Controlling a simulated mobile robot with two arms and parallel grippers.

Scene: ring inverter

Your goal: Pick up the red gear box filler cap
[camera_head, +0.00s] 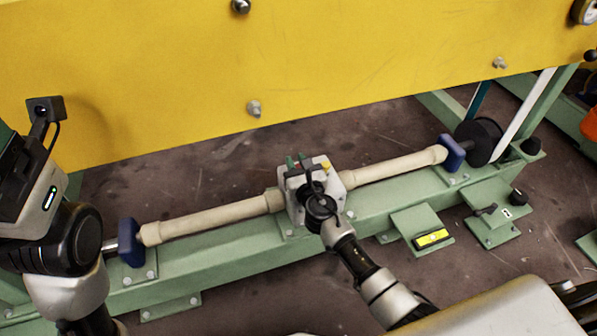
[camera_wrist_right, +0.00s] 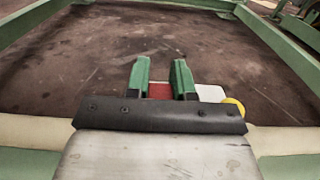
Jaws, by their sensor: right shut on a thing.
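The grey gear box (camera_head: 339,183) sits midway along the beige shaft tube, on a green beam. My right gripper (camera_head: 297,162) is over its top, its green fingertips at the box's far side. In the right wrist view, the right gripper (camera_wrist_right: 162,82) has its two green fingers on either side of the red filler cap (camera_wrist_right: 160,91) and is shut on it. A yellow cap (camera_wrist_right: 233,104) is to the right, also in the head view (camera_head: 325,165). My left gripper's fingers are out of view; its arm is at left.
A large yellow panel (camera_head: 180,60) stands behind the shaft. Blue bearing blocks (camera_head: 131,243) (camera_head: 451,152) hold the tube's ends. A black wheel (camera_head: 479,142) is at the right. Dark floor (camera_head: 385,132) lies open between panel and beam.

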